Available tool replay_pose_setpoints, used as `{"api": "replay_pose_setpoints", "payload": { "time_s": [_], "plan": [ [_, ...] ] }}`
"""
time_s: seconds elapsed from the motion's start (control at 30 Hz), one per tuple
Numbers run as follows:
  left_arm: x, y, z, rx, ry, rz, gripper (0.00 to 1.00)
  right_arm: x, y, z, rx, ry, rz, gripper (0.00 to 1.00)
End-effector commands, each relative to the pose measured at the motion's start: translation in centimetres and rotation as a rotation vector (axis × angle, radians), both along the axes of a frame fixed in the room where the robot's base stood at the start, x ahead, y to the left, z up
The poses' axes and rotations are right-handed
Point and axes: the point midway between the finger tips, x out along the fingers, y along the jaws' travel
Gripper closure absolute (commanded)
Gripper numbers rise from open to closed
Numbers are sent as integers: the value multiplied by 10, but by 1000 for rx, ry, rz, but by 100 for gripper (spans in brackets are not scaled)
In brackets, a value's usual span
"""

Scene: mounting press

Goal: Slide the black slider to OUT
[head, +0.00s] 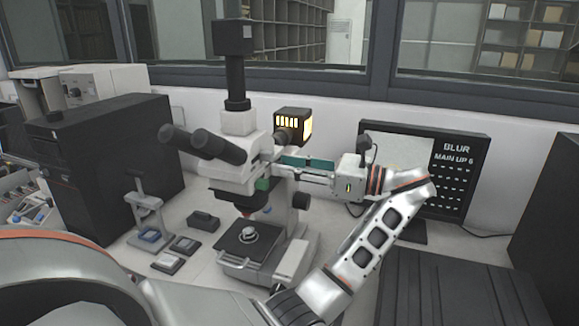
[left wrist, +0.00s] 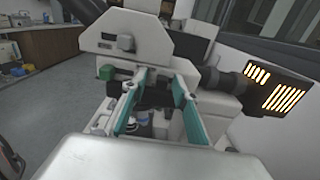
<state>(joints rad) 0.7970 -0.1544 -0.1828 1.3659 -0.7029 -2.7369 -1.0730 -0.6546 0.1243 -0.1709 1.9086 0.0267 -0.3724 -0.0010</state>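The microscope (head: 240,176) stands on the bench, and its white head also shows in the left wrist view (left wrist: 150,45). My left gripper (head: 283,167) reaches in from the right at the side of the head. In the left wrist view its two teal fingers (left wrist: 159,78) are spread apart, with no object clearly held. A dark part (left wrist: 156,94) lies between and below the fingertips; I cannot tell whether it is the black slider. A green block (left wrist: 107,72) sits just left of the fingers. A small grey knob (left wrist: 125,43) sits higher on the head. No OUT label is readable.
A lit lamp housing (head: 293,126) sticks out behind the microscope and is close right of the fingers in the wrist view. A monitor (head: 455,165) stands at the right. A black computer case (head: 110,165) and small stands (head: 148,215) are on the left.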

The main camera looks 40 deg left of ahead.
Motion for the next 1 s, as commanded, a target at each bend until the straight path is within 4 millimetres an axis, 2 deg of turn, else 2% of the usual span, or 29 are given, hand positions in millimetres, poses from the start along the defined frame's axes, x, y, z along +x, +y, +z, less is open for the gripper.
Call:
{"api": "replay_pose_setpoints", "payload": {
  "time_s": [0.17, 0.4, 0.6, 0.73, 1.0],
  "plan": [
    [0, 0, 17, 1, -6, 0, 71, 0, 1, 0, 3, 1, -1, 75],
    [0, 0, 62, 2, -7, 0, 71, 0, 2, 1, 4, -1, -1, 75],
    [0, 0, 90, 1, -2, 0, 71, 1, 2, 1, 5, -1, -2, 75],
    [-1, 0, 98, 0, -1, 0, 71, 1, 2, 1, 5, -2, -2, 75],
    [-1, 0, 100, 0, 1, 1, 71, 1, 2, 1, 5, -2, -3, 75]
  ]
}}
